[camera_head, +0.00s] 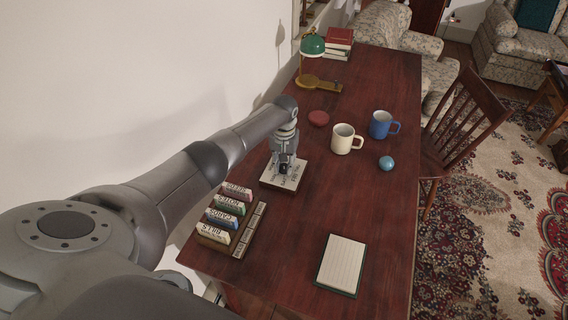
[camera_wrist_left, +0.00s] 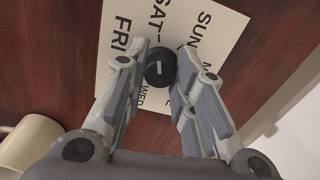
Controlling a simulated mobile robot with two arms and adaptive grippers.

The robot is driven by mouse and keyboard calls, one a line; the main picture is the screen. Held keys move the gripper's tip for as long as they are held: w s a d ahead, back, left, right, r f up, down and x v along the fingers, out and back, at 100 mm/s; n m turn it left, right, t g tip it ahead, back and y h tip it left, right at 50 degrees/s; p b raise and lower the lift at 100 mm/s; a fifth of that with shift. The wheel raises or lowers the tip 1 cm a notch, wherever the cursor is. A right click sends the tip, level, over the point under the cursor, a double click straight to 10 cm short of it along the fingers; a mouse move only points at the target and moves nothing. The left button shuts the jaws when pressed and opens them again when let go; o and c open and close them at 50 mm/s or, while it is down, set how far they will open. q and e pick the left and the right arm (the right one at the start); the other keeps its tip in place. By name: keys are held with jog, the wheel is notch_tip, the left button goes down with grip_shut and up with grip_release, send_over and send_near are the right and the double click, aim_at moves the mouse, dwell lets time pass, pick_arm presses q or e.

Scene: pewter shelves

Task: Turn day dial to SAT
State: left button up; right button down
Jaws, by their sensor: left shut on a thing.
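The day dial is a pale square plate (camera_head: 293,183) with a round black knob, lying on the dark red desk. In the left wrist view the plate (camera_wrist_left: 116,76) shows SUN, SAT, FRI and WED printed around the black knob (camera_wrist_left: 160,72), with other labels partly hidden by my fingers. A short white line marks the knob; it lies roughly along the direction of SAT, but I cannot tell exactly where it points. My left gripper (camera_head: 284,165) is over the plate, its fingers (camera_wrist_left: 161,68) shut on the knob's two sides. My right gripper is not in view.
A rack of labelled blocks (camera_head: 245,238) stands nearer on the desk, with a notepad (camera_head: 341,263) to its right. A cream mug (camera_head: 343,140), blue mug (camera_head: 381,124), blue ball (camera_head: 386,163), red disc (camera_head: 319,118) and green lamp (camera_head: 313,46) stand beyond. A wall is left.

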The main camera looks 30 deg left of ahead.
aim_at(284, 165)
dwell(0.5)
pick_arm(q)
jog(key=o, duration=1)
jog(key=shift+o, duration=0.2)
notch_tip(284, 165, up, 12)
